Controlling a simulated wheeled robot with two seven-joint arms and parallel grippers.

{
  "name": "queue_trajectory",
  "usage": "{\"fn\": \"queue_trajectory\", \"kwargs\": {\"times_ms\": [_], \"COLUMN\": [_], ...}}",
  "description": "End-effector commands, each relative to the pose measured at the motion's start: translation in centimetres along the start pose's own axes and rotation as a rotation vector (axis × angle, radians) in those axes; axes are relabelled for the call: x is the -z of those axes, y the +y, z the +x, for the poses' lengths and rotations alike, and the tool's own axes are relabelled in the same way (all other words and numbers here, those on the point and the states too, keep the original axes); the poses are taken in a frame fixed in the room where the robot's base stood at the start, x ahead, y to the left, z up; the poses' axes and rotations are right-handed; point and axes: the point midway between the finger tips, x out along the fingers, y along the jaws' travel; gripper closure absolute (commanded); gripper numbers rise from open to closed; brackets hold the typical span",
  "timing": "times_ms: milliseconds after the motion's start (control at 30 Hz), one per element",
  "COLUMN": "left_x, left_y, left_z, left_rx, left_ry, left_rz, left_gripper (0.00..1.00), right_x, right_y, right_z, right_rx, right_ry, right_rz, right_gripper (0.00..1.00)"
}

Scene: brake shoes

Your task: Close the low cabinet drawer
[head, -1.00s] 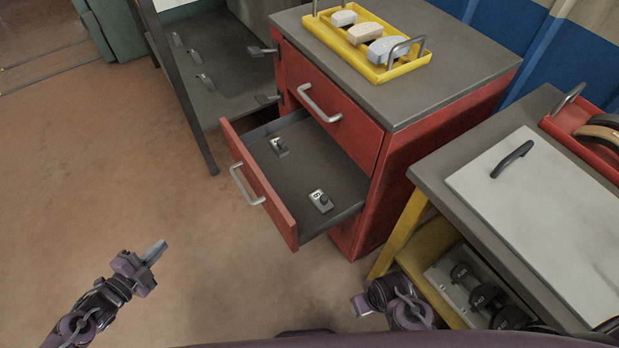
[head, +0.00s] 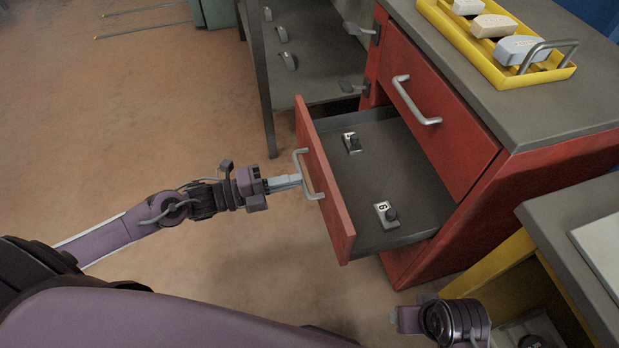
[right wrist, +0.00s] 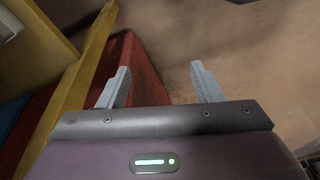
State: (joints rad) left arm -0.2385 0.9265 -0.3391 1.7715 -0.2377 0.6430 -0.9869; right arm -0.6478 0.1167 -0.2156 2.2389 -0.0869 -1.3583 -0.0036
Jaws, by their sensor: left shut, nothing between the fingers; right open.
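The red cabinet's low drawer (head: 384,180) is pulled out, showing a grey inside with two small tagged items, one (head: 352,143) near the back left and one (head: 386,214) nearer the front. Its red front carries a silver bar handle (head: 304,172). My left gripper (head: 300,181) is shut and empty, its fingertips at the handle in the head view; I cannot tell whether they touch it. The upper drawer (head: 436,105) is shut. My right gripper is low at the bottom right of the head view; in the right wrist view it (right wrist: 160,85) is open and empty.
A grey table with a yellow frame (head: 497,264) stands close at the right, near my right arm. A dark shelf (head: 300,62) stands behind left.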

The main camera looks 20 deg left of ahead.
Motion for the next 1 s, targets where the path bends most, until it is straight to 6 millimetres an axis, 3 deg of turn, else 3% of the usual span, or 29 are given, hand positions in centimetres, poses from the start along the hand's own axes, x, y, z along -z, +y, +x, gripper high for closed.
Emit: {"fn": "queue_trajectory", "kwargs": {"times_ms": [100, 300, 800, 1000], "left_x": [0.0, 0.0, 0.0, 0.0], "left_y": [0.0, 0.0, 0.0, 0.2], "left_z": [2.2, 4.1, 4.5, 6.2], "left_rx": [0.004, 0.001, -0.001, 0.002], "left_ry": [0.0, 0.0, 0.0, 0.001], "left_rz": [0.0, 0.0, 0.0, 0.0], "left_gripper": [1.0, 1.0, 1.0, 1.0], "right_x": [0.2, 0.5, 0.7, 0.9], "right_y": [-0.3, -0.5, -0.5, -1.0], "right_z": [0.3, 0.4, 0.4, 1.1], "right_rx": [0.005, 0.008, 0.009, 0.018], "right_ry": [0.022, 0.041, 0.051, 0.079], "right_rz": [-0.007, -0.012, -0.013, -0.023], "right_gripper": [0.4, 0.4, 0.4, 0.4]}}
